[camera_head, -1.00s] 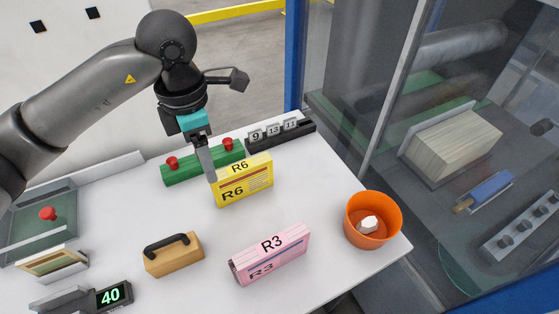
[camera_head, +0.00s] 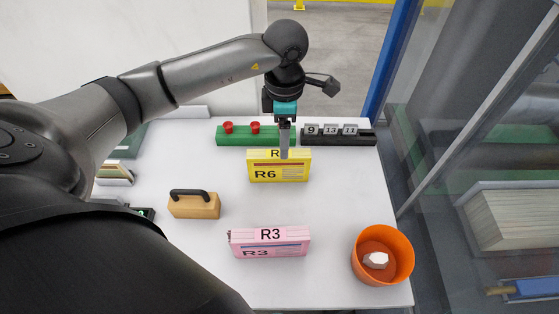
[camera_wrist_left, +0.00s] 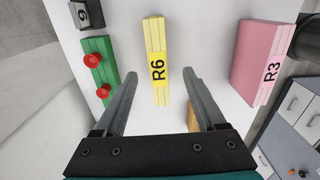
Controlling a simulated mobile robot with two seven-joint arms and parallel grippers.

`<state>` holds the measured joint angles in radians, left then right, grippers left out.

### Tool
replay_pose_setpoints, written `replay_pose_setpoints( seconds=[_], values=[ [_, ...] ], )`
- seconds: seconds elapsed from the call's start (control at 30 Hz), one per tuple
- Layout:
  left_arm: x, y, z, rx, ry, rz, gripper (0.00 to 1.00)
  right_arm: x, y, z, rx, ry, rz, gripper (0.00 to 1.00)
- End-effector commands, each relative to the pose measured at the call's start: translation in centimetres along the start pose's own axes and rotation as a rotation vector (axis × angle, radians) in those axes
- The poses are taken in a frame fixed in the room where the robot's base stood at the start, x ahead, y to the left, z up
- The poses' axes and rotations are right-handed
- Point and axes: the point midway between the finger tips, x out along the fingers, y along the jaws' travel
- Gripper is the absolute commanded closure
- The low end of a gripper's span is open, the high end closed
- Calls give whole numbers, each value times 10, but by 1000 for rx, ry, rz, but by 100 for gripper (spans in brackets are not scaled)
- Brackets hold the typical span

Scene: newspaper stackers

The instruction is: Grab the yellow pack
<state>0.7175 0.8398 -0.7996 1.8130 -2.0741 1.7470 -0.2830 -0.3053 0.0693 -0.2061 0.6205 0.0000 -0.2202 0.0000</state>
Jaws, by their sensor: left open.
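The yellow pack (camera_head: 279,173), marked R6, stands upright on the white table in the head view. It also shows from above in the left wrist view (camera_wrist_left: 156,52). My left gripper (camera_head: 284,155) points down at the pack in the head view and hides a little of its top. In the left wrist view my left gripper (camera_wrist_left: 158,84) is open, with one finger to each side of the pack's line and nothing held. The fingers look apart from the pack; their exact height over it is hard to tell. My right gripper is not in view.
A pink R3 pack (camera_head: 270,243) stands nearer, beside an orange bin (camera_head: 404,256). A wooden block with a black handle (camera_head: 194,206) sits left. Behind the yellow pack are a green block with red knobs (camera_head: 240,137) and a black number rack (camera_head: 338,142). A glass-walled machine borders the right.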

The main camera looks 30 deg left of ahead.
Motion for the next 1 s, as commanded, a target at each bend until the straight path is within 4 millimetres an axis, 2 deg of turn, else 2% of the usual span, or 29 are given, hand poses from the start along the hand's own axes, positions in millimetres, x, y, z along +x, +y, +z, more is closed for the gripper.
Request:
replay_pose_setpoints(
  seconds=[0.1, 0.27, 0.43, 0.6, 0.87, 1.0],
  values=[
    [12, 0, 0, 0, 0, -1, 28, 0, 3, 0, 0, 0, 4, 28],
    [21, 0, -2, -1, 2, -2, 28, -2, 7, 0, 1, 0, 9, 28],
    [45, 2, -12, -2, 3, -5, 28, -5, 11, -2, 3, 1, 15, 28],
    [64, 3, -12, 0, 0, -1, 28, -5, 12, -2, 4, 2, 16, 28],
    [67, 3, -12, 1, 0, 1, 28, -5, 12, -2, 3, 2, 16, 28],
    [67, 3, -12, 1, 0, 1, 41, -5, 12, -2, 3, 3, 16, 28]
  ],
)
